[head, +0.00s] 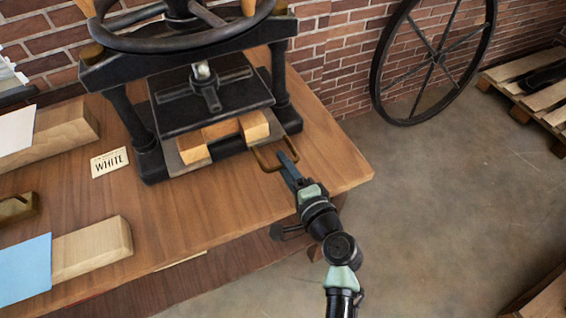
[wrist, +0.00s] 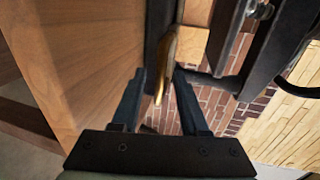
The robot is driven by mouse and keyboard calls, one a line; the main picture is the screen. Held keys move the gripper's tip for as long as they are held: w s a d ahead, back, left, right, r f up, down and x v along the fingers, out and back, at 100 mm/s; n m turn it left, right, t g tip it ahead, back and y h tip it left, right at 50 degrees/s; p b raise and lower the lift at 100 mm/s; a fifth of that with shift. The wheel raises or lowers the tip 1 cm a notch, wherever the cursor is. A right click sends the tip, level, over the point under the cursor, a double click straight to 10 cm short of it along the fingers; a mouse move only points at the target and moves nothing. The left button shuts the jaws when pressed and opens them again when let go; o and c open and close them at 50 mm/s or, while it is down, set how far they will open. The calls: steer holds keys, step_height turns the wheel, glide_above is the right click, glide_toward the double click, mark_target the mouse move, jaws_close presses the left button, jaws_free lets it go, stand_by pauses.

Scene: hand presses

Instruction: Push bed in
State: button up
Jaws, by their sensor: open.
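The press bed (head: 284,129) is a flat grey plate under the black platen (head: 213,108), with wooden blocks (head: 222,131) on it. It sticks out a little at the front right of the press. A brass loop handle (head: 262,162) is on its near edge. My gripper (head: 285,161) is at the right side of this handle, above the table's front part. In the wrist view, my gripper (wrist: 158,80) is open, with the brass handle (wrist: 170,58) showing between its two fingers. I cannot tell whether a finger touches it.
The black press frame (head: 145,150) stands on the wooden table (head: 335,165). A WHITE label (head: 109,162) and wooden blocks with paper (head: 95,247) lie left. A large spoked wheel (head: 437,60) leans on the brick wall. A pallet (head: 530,90) is at the far right.

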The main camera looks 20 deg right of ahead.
steer(key=shift+w+f, duration=0.15)
steer(key=shift+w, duration=0.45)
jaws_close()
stand_by(1.1)
